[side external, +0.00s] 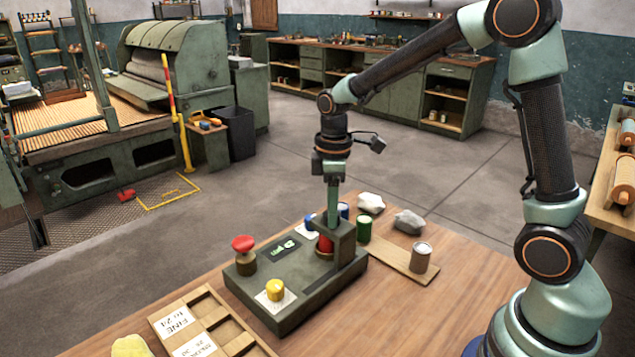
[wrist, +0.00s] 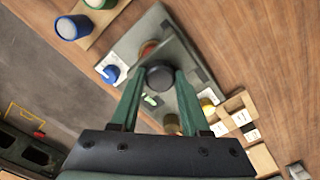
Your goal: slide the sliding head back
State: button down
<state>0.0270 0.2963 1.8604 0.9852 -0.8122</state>
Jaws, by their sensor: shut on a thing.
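A dark green-grey control box (side external: 300,297) sits on the wooden bench. The sliding head (side external: 348,242) is a dark upright block at its far right end, with a red cylinder (side external: 325,243) beside it. My gripper (side external: 333,222) points down at the top of the head. In the wrist view my two green fingers (wrist: 159,78) are shut on a round black knob (wrist: 160,77), which appears to belong to the head. The fingers hide the knob in the side view.
A compartmented wooden tray (side external: 210,311) lies in front.

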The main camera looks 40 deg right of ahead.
jog(key=a, duration=0.8)
jog(key=shift+a, duration=0.35)
jog(key=shift+c, duration=1.8)
grip_release()
notch_tip(320, 180, up, 12)
jog(key=shift+d+r, duration=0.1)
jog(key=shift+r, duration=0.05)
